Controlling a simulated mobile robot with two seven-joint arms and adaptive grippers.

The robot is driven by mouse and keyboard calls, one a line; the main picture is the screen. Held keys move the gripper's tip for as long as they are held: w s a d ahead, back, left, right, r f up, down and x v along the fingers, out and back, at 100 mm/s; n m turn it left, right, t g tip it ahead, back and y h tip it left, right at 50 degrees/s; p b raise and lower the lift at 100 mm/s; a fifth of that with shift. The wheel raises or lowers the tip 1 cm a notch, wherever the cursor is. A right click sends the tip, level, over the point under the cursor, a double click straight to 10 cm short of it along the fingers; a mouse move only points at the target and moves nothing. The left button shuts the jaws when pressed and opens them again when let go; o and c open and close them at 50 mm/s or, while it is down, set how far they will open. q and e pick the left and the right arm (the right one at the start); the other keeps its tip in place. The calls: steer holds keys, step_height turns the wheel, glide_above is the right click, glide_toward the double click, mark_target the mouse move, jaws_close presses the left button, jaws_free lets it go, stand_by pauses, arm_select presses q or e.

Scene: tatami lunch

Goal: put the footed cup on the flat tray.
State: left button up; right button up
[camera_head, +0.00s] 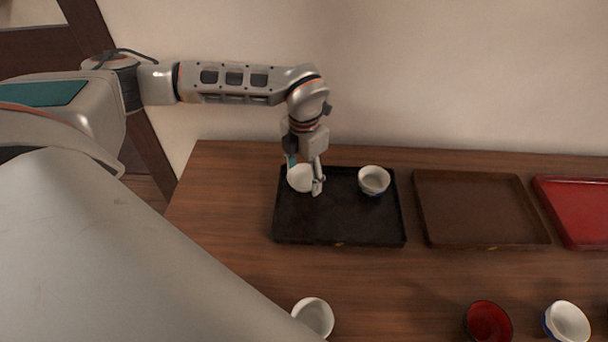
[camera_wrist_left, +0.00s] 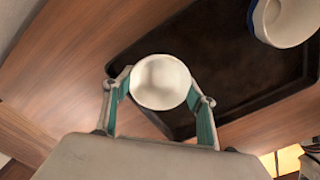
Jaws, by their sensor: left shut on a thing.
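A small plain white cup (camera_head: 300,178), which I take for the footed cup, is held in my left gripper (camera_head: 306,182) over the back left part of a black tray (camera_head: 340,232). In the left wrist view the cup (camera_wrist_left: 160,82) sits between the two fingers of the gripper (camera_wrist_left: 160,100), which are shut on it. The black tray (camera_wrist_left: 215,85) shows behind and beyond it. I cannot tell whether the cup touches the tray, and its foot is hidden. My right gripper is not in view.
A white and blue bowl (camera_head: 374,180) stands at the black tray's back right. An empty brown tray (camera_head: 480,208) and a red tray (camera_head: 580,210) lie to the right. A white cup (camera_head: 313,317), red bowl (camera_head: 488,322) and blue-white bowl (camera_head: 567,321) stand in front. The black tray's front is clear.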

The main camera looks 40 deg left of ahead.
mark_target(303, 183)
arm_select(q)
steer(key=o, duration=1.1)
steer(key=shift+f, duration=0.1)
step_height(303, 183, up, 12)
steer(key=shift+r+p, duration=0.2)
steer(key=shift+p, duration=0.45)
steer(key=shift+s, duration=0.1)
